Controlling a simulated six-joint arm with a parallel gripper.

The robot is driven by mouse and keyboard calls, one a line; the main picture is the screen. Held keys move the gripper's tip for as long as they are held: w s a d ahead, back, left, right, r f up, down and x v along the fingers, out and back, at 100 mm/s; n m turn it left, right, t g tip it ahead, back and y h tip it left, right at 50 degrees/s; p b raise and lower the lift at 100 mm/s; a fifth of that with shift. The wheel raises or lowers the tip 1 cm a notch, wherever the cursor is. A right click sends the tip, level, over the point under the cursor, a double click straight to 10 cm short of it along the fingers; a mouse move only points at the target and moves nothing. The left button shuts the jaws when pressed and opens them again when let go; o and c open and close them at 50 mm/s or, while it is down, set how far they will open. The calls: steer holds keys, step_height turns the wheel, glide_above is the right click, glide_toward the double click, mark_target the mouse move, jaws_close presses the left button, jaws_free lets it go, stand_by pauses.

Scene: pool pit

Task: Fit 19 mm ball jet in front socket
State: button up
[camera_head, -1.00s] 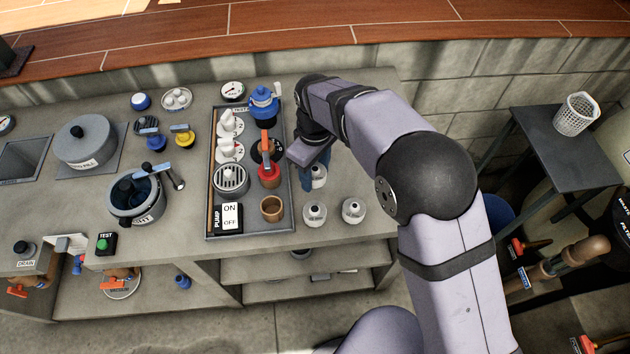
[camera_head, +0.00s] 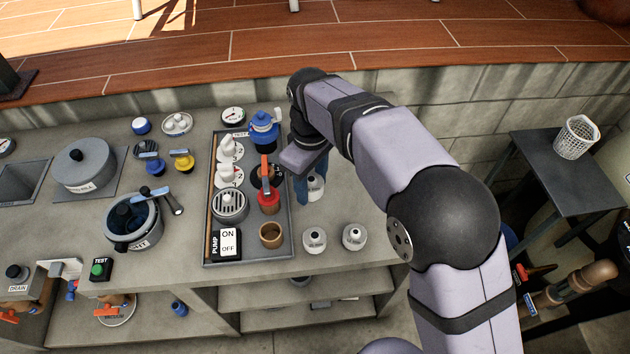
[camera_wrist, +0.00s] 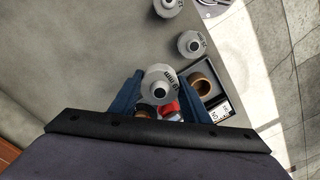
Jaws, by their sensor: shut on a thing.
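My gripper (camera_wrist: 158,88) is shut on a pale grey ball jet (camera_wrist: 161,76) with a dark centre and a printed label that is too small to read surely. The same jet (camera_head: 315,187) shows in the head view beside one blue finger, right of the black-edged panel. The jet looks upright and its gap to the counter is hard to judge. The brown round socket (camera_head: 271,235) at the panel's front right is open and empty. It also shows in the wrist view (camera_wrist: 203,86), right of the held jet.
Two similar jets, one (camera_head: 315,240) nearer the panel and one (camera_head: 354,237) further right, stand on the counter. A red-handled valve (camera_head: 268,200) rises just behind the socket. A pump switch (camera_head: 227,244) is left of it. The counter right of the panel is otherwise clear.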

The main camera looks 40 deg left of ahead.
steer(key=s+a+p, duration=0.3)
steer(key=s+p, duration=0.3)
steer(key=s, duration=0.4)
steer(key=shift+s+a+f+p, duration=0.25)
steer(key=shift+s+a+p, duration=0.05)
steer(key=shift+s+a, duration=0.1)
steer(key=shift+f, duration=0.1)
steer(key=shift+f+b, duration=1.55)
steer(key=shift+f, duration=0.25)
steer(key=shift+w+f, duration=0.1)
steer(key=shift+f, duration=0.25)
